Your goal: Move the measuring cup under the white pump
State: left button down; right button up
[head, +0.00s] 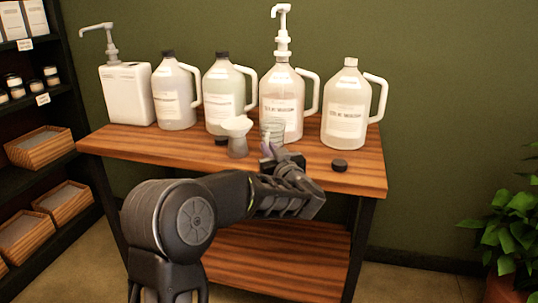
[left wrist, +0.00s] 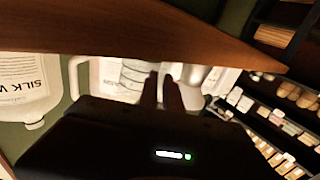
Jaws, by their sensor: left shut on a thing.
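The clear measuring cup (head: 272,130) is near the table's front edge, in front of the middle pump jug. My left gripper (head: 272,152) reaches up over the front edge and is shut on the cup; its fingers hide part of it. In the left wrist view, which is upside down, the marked cup (left wrist: 134,74) shows beside the finger tips (left wrist: 161,88). Whether the cup touches the table is hard to tell. One white pump (head: 282,30) stands upright on a middle jug (head: 281,95). Another white pump (head: 100,40) sits on the square white container (head: 126,95) at the far left.
A white funnel (head: 237,125) on a small vessel stands just left of the cup. Capped jugs (head: 175,95) stand along the back, including one at right (head: 346,110). A black cap (head: 339,165) lies near the right front. The table (head: 135,140) is clear at front left.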

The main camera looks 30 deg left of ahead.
pick_arm(q)
jog(key=shift+f, duration=0.15)
jog(key=shift+f, duration=0.15)
jog(key=c, duration=1.5)
grip_release()
jog(key=shift+r, duration=0.25)
jog(key=v, duration=1.2)
jog(key=shift+s+f+p, duration=0.1)
jog(key=shift+p, duration=0.3)
